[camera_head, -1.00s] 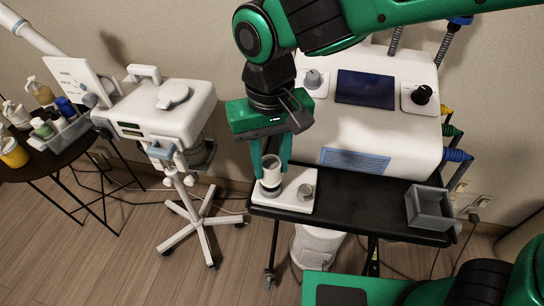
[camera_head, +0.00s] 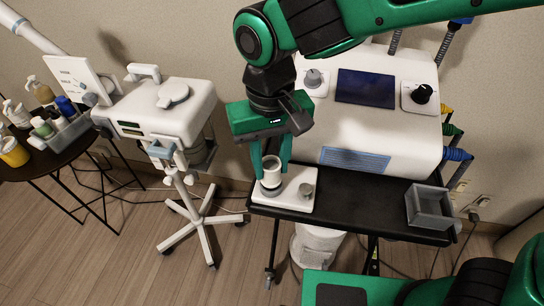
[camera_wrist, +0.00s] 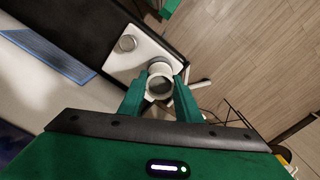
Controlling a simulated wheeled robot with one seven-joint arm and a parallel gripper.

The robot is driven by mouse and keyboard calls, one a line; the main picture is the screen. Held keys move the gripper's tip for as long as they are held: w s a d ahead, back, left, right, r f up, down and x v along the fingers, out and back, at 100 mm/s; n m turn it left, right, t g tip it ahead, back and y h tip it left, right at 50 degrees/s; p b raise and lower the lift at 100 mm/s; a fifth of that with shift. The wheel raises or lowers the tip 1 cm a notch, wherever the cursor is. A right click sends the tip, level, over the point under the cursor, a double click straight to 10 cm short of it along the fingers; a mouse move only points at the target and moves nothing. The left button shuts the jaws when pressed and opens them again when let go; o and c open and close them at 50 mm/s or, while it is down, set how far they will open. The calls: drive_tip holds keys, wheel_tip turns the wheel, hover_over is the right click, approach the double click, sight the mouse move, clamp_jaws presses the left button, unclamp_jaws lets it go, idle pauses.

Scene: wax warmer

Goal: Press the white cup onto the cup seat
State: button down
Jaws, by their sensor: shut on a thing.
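The white cup (camera_head: 271,176) is upright between the fingers of my gripper (camera_head: 272,170), at the left end of the black table. It also shows in the wrist view (camera_wrist: 159,86), with my gripper's two green fingers (camera_wrist: 159,97) on either side of it. The cup is at the grey round cup seat (camera_head: 270,191) on the white base plate (camera_head: 292,203). The cup hides most of the seat. I cannot tell whether the cup is fully down on it.
A small grey metal knob (camera_head: 306,190) stands on the same base plate, right of the cup. The white machine (camera_head: 375,130) is behind. A grey open box (camera_head: 429,207) sits at the table's right end. The black table top (camera_head: 350,205) between them is clear.

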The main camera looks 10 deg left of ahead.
drive_tip(key=shift+f, duration=0.6)
idle(0.3)
drive_tip(key=c, duration=1.2)
unclamp_jaws()
drive_tip(key=shift+r, duration=3.95)
drive_tip(key=shift+r, duration=0.1)
